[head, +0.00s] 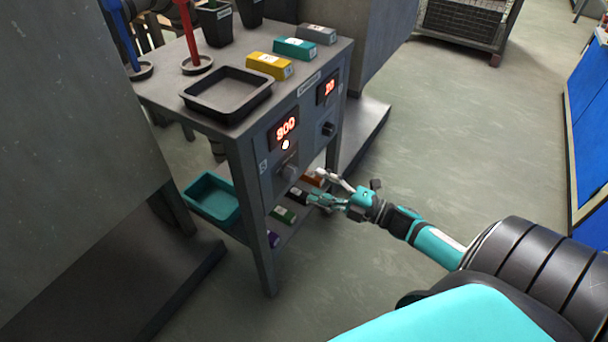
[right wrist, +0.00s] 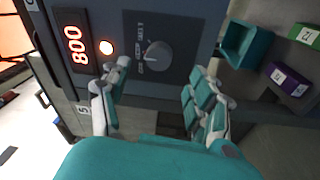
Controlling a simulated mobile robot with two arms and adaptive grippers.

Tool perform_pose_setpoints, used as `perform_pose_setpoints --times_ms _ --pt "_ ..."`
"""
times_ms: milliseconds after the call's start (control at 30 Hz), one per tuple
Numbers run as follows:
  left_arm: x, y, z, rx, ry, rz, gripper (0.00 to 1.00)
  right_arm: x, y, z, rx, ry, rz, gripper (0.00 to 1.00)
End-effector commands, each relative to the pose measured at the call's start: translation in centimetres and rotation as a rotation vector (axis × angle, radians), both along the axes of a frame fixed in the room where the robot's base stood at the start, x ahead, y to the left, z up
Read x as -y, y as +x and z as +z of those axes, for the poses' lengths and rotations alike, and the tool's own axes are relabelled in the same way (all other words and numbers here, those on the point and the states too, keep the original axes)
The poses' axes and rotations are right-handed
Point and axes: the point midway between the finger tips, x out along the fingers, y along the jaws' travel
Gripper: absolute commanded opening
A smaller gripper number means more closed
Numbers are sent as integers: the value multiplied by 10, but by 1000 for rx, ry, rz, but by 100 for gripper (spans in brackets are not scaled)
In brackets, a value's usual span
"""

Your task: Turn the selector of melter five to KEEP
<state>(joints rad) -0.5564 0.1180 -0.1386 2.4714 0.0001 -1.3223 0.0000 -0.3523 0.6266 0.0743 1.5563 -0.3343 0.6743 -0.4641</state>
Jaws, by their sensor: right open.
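The selector knob (right wrist: 157,55) of melter five is a round grey dial on the dark panel in the right wrist view. Small lettering stands beside it, too small to read. I cannot tell its setting. A label "5" (right wrist: 83,110) is on the panel. In the head view the display (head: 286,128) sits above the knob (head: 289,165). My right gripper (head: 315,187) is open before the panel, its fingers (right wrist: 160,70) apart and not touching the knob. My left gripper is not in view.
A second panel to the right has a display reading 20 (head: 328,88) and its own knob (head: 328,129). A black tray (head: 228,112) and several coloured blocks stand on top. A teal bin (head: 211,198) and small boxes lie on the shelf below. The floor at right is clear.

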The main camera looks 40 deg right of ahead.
Motion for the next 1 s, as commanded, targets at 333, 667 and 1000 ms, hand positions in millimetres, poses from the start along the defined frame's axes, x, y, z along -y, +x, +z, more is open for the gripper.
perform_pose_setpoints --times_ms 333,667,1000 --pt "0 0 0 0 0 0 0 24 -47 -5 -1 0 0 62" --pt "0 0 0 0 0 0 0 26 -50 -5 1 0 0 62" --pt "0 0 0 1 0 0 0 25 -50 -5 -1 2 -2 62"
